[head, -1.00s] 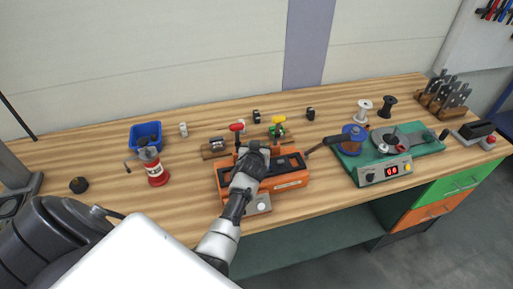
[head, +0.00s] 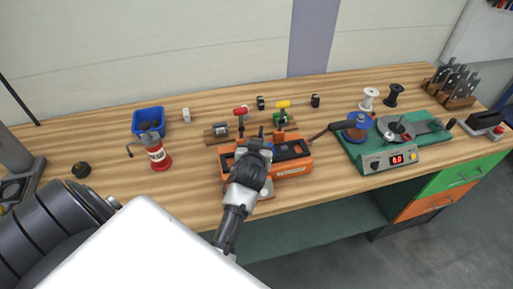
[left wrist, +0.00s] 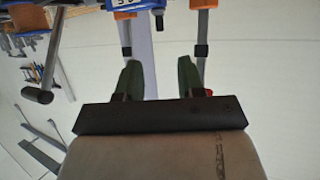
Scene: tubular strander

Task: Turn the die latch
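The orange machine (head: 292,168) stands mid-bench. Behind it, a red-handled lever (head: 240,112) rises by a brown block, and a yellow-handled lever (head: 283,104) tops a green block. I cannot tell which part is the die latch. My right gripper (head: 256,138) is over the left half of the orange machine, in front of both levers. The wrist hides its fingers and whatever is below them. My left gripper (left wrist: 158,82) shows only in the left wrist view, open and empty, its two dark green fingers apart, facing the pale wall.
A red crank canister (head: 158,157) and a blue bin (head: 148,120) stand left. A dark handle (head: 325,132) sticks out between the orange machine and the spool. The bench front at left is mostly clear.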

